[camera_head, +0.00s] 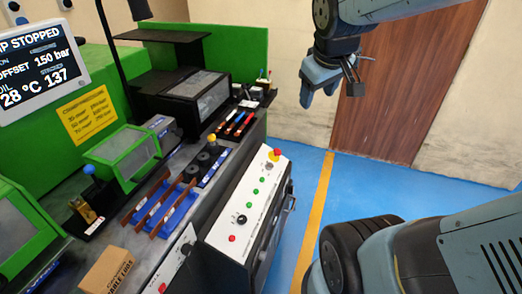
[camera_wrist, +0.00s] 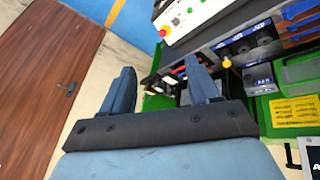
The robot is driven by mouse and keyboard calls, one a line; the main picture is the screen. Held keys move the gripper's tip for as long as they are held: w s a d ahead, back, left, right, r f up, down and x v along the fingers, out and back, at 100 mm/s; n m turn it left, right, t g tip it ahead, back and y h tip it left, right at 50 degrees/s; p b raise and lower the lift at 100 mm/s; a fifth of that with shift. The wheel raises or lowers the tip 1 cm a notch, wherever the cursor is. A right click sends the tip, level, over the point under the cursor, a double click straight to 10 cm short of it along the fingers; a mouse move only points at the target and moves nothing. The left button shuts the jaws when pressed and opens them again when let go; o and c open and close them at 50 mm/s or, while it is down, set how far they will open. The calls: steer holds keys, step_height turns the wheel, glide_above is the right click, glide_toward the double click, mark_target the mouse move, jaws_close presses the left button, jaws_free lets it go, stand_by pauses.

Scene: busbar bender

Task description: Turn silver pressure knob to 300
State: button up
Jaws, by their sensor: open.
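The white control panel (camera_head: 258,196) on the green machine carries a black round knob (camera_head: 241,219), several green buttons and a red button. A small greyish round control (camera_head: 268,164) sits near its far end; I cannot tell whether this is the silver pressure knob, and no scale is readable. The display (camera_head: 40,65) shows "STOPPED", "OFFSET 150 bar", 28 °C and 137. My gripper (camera_head: 331,88) is open and empty, high above the floor, right of and apart from the panel. In the wrist view, my gripper (camera_wrist: 160,70) has its fingers spread; part of the white panel (camera_wrist: 185,15) shows at the top.
A red emergency button (camera_head: 277,152) stands at the panel's far end. A second white panel (camera_head: 180,258) lies at lower left, near a cardboard box (camera_head: 107,271). Tools and blue trays (camera_head: 168,212) cover the bench. A brown door (camera_head: 402,95) stands behind; blue floor (camera_head: 375,190) is clear.

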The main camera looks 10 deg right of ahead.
steer(key=w+d+f+n, duration=0.2)
steer(key=w+f+n, duration=0.35)
steer(key=w, duration=0.35)
steer(key=n+g+y, duration=0.1)
steer(key=n+y, duration=0.2)
steer(key=n, duration=1.1)
glide_above(270, 165)
steer(key=s+d, duration=0.2)
steer(key=s, duration=0.3)
step_height(270, 165, down, 30)
steer(key=shift+m, duration=0.25)
steer(key=x, duration=1.2)
steer(key=shift+w+f, duration=0.2)
steer(key=shift+c, duration=0.2)
